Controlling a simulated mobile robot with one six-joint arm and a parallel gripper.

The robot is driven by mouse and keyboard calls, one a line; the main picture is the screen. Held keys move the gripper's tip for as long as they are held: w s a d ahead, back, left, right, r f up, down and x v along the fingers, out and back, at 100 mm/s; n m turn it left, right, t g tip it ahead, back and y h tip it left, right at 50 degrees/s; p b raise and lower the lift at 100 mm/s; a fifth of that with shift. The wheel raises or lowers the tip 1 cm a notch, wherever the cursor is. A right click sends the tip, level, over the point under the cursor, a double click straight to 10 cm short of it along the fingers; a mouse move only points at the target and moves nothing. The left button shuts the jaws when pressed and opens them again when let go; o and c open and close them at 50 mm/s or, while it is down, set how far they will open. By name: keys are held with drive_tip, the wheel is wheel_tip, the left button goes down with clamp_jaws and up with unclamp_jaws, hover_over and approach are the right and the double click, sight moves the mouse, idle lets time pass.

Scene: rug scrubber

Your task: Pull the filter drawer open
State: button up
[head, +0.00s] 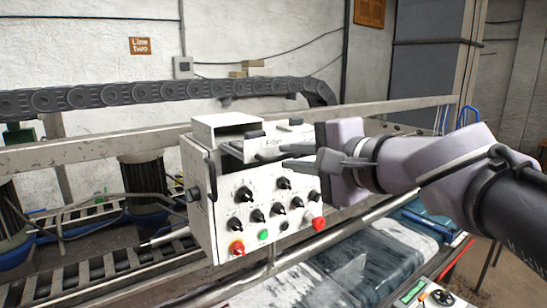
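A white control box (225,205) with black knobs stands at the middle of the head view. A white drawer-like housing (222,122) sits at its top left, with a partly covered printed label on the face beside it. A dark bar handle (230,152) shows below the housing, at the box's upper front. My gripper (271,160) reaches in from the right in front of the box's upper face. Its two grey fingers are apart, with tips just right of the dark bar. I see nothing held between them. My gripper hides part of the label and the upper right face.
A metal rail (90,152) and a dark cable chain (150,92) run behind. A wet rug (345,275) lies below right.

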drive_tip(key=shift+o, duration=1)
drive_tip(key=shift+s+d, duration=0.1)
drive_tip(key=b+v, duration=0.1)
drive_tip(key=v, duration=1.1)
drive_tip(key=shift+r, duration=0.1)
drive_tip(key=s+f+n+g+h+b, duration=0.2)
drive_tip(key=f+b, duration=0.6)
drive_tip(key=f, duration=1.1)
drive_tip(key=s+f+n+g+h+b, duration=0.2)
drive_tip(key=s+f+b, duration=0.4)
drive_tip(key=f, duration=1.3)
drive_tip(key=s+f+n+g+h+b, duration=0.2)
drive_tip(key=f+b, duration=0.9)
drive_tip(key=f, duration=0.8)
drive_tip(key=shift+s+a+n+g+h, duration=0.4)
drive_tip(key=shift+s+a+g, duration=0.15)
drive_tip(key=shift+s, duration=0.7)
